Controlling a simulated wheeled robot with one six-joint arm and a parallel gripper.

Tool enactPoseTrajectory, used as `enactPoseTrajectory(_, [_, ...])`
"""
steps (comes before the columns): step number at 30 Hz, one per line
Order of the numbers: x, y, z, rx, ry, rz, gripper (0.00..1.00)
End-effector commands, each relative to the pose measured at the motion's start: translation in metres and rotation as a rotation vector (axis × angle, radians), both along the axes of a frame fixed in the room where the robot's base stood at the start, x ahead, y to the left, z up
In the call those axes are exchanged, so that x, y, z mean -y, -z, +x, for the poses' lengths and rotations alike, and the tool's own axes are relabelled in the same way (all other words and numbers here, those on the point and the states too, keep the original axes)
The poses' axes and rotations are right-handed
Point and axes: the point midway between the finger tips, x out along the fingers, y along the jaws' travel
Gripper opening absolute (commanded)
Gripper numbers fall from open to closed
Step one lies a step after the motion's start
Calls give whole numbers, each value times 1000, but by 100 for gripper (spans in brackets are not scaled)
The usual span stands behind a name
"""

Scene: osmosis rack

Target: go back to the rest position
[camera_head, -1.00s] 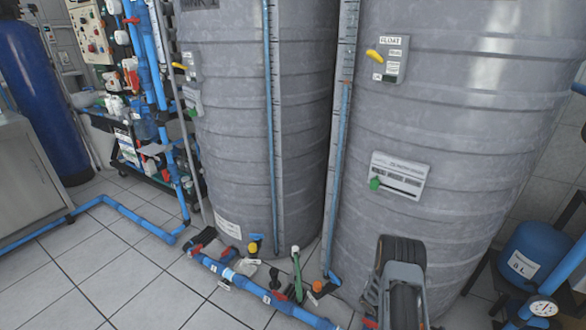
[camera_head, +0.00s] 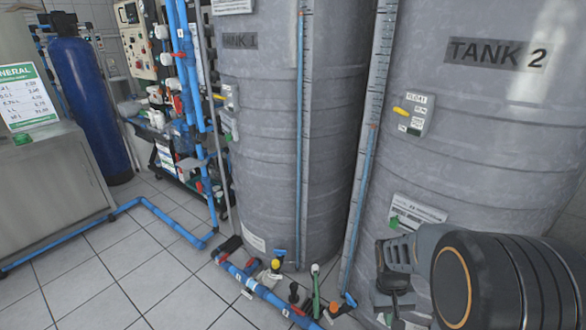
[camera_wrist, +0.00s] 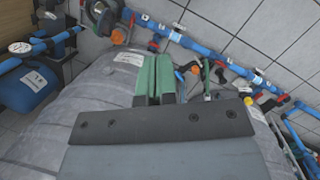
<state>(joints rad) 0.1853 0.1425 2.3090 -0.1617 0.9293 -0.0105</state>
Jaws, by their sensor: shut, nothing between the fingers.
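My gripper shows in the wrist view (camera_wrist: 155,62) as two green fingers close together, shut and empty. They stand in front of the grey ribbed tank side, apart from the blue floor pipe (camera_wrist: 225,60) and its valves. In the head view my arm is at the lower right, in front of the tank marked TANK 2 (camera_head: 497,54). The dark arm link there hides part of this tank, and the fingertips cannot be made out.
TANK 1 (camera_head: 265,160) stands left of TANK 2. A blue pipe with valves (camera_head: 255,285) runs along the floor before them. A steel cabinet (camera_head: 45,190) and a dark blue cylinder (camera_head: 88,105) are at left.

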Motion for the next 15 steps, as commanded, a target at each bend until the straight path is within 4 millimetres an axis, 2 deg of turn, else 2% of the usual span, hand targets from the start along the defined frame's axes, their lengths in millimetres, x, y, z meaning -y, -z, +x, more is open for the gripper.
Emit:
enactPoseTrajectory(1, [-12,-46,-3,72,6,12,0])
enactPoseTrajectory(6, [-45,-132,-16,274,12,60,0])
enactPoseTrajectory(9, [-59,-174,-23,371,-5,79,0])
enactPoseTrajectory(15, [-72,-236,-30,521,-59,87,0])
